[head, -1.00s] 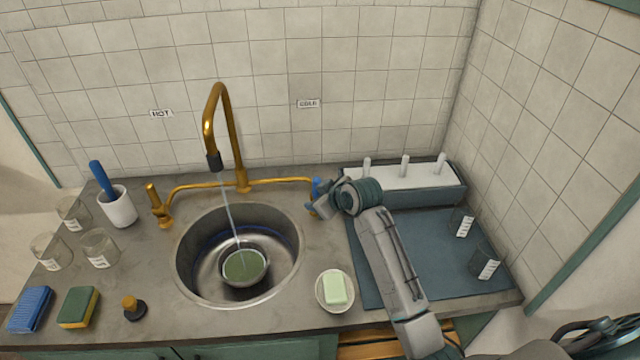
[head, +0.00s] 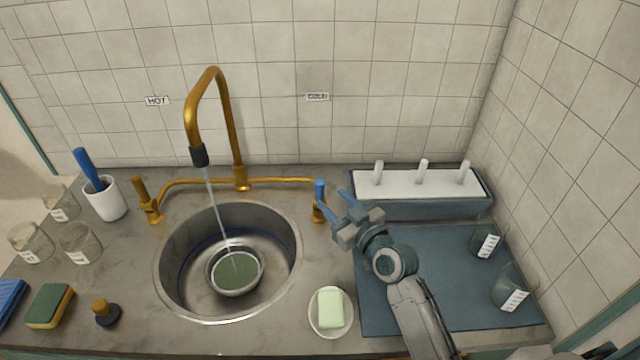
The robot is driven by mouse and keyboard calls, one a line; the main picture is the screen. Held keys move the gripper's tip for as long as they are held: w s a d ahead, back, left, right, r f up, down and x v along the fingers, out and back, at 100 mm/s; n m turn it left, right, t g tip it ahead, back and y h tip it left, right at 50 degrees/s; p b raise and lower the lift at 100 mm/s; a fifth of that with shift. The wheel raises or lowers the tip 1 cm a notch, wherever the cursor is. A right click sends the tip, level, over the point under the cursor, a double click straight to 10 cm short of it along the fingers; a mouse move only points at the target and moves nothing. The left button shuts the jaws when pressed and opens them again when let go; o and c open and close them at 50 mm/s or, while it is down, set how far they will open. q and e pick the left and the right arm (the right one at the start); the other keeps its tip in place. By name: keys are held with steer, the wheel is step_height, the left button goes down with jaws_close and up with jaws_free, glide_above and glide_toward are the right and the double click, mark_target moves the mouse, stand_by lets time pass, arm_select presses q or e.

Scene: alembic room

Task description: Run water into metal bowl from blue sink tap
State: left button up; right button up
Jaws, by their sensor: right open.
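The metal bowl (head: 237,291) sits upright in the round sink basin (head: 166,282) with greenish-looking water in it. A stream of water runs from the dark nozzle of the brass spout (head: 236,140) down into the bowl. The blue-handled tap (head: 319,190) stands at the right end of the brass pipe, below the COLD label (head: 317,97). My right gripper (head: 334,202) is open and empty, with its fingers just right of the blue handle. They look apart from it, though one fingertip is very close. My left gripper is not in view.
A soap dish (head: 330,334) with green soap lies right of the sink. A blue mat (head: 440,268) with two beakers and a pegged rack (head: 425,207) are at the right. The brass HOT tap (head: 147,200), cup, jars, sponges and stopper are at the left.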

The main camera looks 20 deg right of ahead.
mark_target(323, 189)
steer(key=p+x, duration=0.1)
steer(key=x, duration=0.5)
steer(key=shift+w+d, duration=0.1)
steer(key=shift+d, duration=0.05)
steer(key=shift+w, duration=0.5)
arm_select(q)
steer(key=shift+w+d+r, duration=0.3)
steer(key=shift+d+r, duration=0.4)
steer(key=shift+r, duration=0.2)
arm_select(e)
steer(key=shift+f, duration=0.1)
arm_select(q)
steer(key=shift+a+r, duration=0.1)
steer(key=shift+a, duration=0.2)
arm_select(e)
jaws_close()
